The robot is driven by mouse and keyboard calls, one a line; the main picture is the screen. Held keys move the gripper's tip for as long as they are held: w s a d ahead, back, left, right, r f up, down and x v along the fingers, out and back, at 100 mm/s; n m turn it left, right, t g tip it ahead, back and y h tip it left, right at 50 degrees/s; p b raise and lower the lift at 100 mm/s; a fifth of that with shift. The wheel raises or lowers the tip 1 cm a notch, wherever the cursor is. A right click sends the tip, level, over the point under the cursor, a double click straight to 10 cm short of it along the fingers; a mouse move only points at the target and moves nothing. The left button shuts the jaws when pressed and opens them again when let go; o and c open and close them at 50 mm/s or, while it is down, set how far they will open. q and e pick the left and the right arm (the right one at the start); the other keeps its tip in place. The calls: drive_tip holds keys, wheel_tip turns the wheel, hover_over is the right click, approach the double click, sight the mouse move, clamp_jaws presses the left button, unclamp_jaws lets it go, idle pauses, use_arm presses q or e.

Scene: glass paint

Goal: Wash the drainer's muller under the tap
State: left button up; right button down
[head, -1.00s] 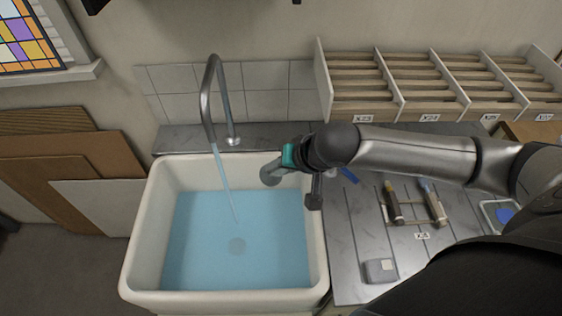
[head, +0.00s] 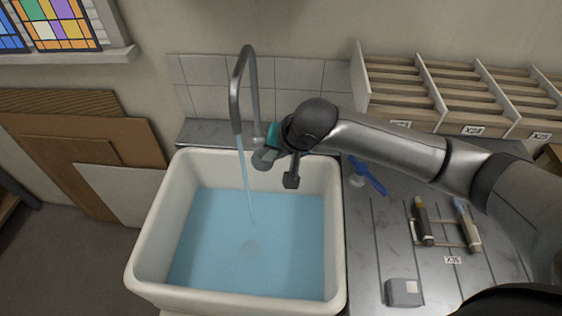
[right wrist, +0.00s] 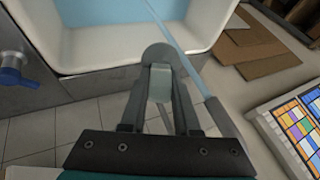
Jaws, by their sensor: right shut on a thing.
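My right gripper (head: 268,150) is shut on the muller (head: 263,160), a grey-green glass piece with a round flat foot. It holds the muller above the back of the sink, just right of the water stream (head: 246,185). In the right wrist view the muller (right wrist: 160,54) sits between the fingers, its foot outward, with the stream (right wrist: 165,25) passing close by on the right. I cannot tell whether the water touches it. The grey tap (head: 236,95) is running into the white sink (head: 155,235), which holds blue water. My left gripper is not in view.
Wooden racks (head: 450,95) stand behind. Brown boards (head: 80,150) lean at the left.

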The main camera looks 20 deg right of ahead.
drive_tip(key=shift+w+a+f, duration=0.15)
drive_tip(key=shift+w+a, duration=0.65)
drive_tip(key=shift+w, duration=0.3)
drive_tip(key=shift+w+a+f, duration=0.2)
drive_tip(key=shift+w+a, duration=0.25)
drive_tip(key=shift+w, duration=0.3)
drive_tip(key=shift+w+d+p, duration=0.1)
drive_tip(key=shift+d+p, duration=0.05)
drive_tip(key=shift+p, duration=0.15)
drive_tip(key=shift+w+d, duration=0.25)
drive_tip(key=shift+d, duration=0.1)
drive_tip(key=shift+s+a+p, duration=0.1)
drive_tip(key=shift+a+p, duration=0.05)
drive_tip(key=shift+p, duration=0.25)
drive_tip(key=shift+s+a+p, duration=0.25)
drive_tip(key=shift+a+p, duration=0.15)
drive_tip(key=shift+p, duration=0.15)
drive_tip(key=shift+w+d, duration=0.1)
drive_tip(key=shift+d, duration=0.15)
